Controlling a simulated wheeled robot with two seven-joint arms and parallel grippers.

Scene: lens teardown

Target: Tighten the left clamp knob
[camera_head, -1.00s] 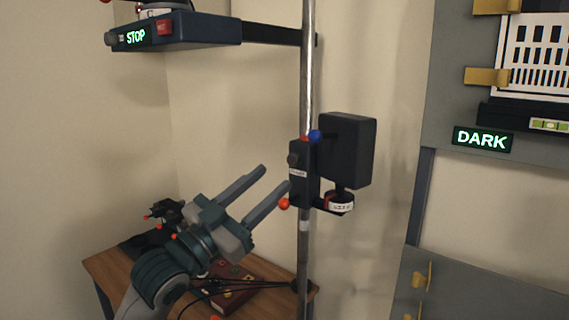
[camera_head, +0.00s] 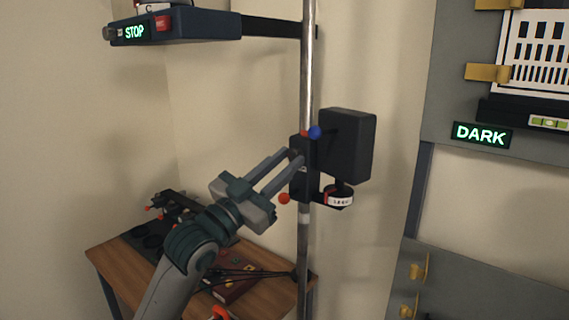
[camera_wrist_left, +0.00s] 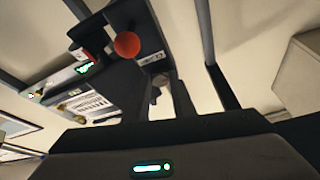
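The clamp (camera_head: 303,182) is a black block on the upright metal pole, with a red ball (camera_head: 285,198) low on its left side and a blue ball (camera_head: 315,133) on top. Its dark left knob is mostly hidden by my fingers in the head view. My left gripper (camera_head: 294,155) points up and right, both fingertips at the knob's place on the clamp's left face. A gap shows between the fingers; whether they press on the knob cannot be seen. In the left wrist view a small grey piece, probably the knob (camera_wrist_left: 156,92), shows near the fingers. My right gripper is not in view.
A black box (camera_head: 347,145) is mounted right of the clamp. A shelf unit with a STOP display (camera_head: 180,27) juts left from the pole above. A wooden table (camera_head: 262,292) with devices and cables stands below. A grey panel (camera_head: 455,95) with a DARK sign is at right.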

